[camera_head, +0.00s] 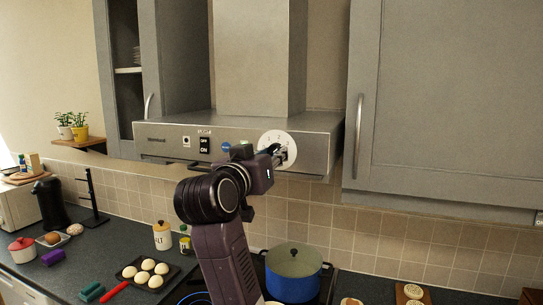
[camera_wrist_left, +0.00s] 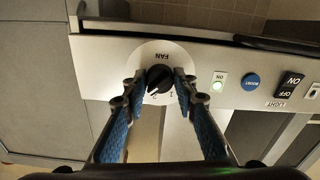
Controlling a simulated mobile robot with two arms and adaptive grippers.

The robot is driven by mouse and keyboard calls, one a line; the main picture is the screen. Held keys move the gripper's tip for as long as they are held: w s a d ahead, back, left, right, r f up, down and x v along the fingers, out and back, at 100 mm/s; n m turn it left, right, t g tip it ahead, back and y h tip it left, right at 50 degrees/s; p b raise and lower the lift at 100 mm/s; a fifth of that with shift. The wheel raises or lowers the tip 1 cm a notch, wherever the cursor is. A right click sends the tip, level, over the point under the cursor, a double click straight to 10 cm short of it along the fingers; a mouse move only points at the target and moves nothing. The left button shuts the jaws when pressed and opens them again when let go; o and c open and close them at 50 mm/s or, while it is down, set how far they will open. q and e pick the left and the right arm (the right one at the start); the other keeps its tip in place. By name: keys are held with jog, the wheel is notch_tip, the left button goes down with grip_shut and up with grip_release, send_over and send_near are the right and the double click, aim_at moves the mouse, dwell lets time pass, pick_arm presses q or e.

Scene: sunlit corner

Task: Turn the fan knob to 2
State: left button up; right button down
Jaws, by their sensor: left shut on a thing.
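The black fan knob (camera_wrist_left: 158,79) sits on a round white dial (camera_wrist_left: 161,52) marked FAN. The wrist view shows the dial upside down. My left gripper (camera_wrist_left: 159,77) has its two blue-padded fingers on opposite sides of the knob, shut on it. A pale mark shows on the knob's lower left, near a numeral that looks like 2; a 1 stands to the right. The exact setting is hard to tell. In the head view my left gripper (camera_head: 277,152) reaches the white dial (camera_head: 290,142) and partly hides it. My right gripper is not in view.
The steel hood panel (camera_head: 165,145) also carries a black ON/OFF switch (camera_head: 204,145) and a blue button (camera_head: 226,147). Grey cabinets (camera_head: 450,100) flank the hood.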

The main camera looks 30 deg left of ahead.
pick_arm(q)
jog(key=shift+d+r+n, duration=0.1)
jog(key=shift+n, duration=3.5)
jog(key=o, duration=1.2)
jog(key=shift+c, duration=0.2)
jog(key=v, duration=0.7)
jog(key=shift+s, duration=0.25)
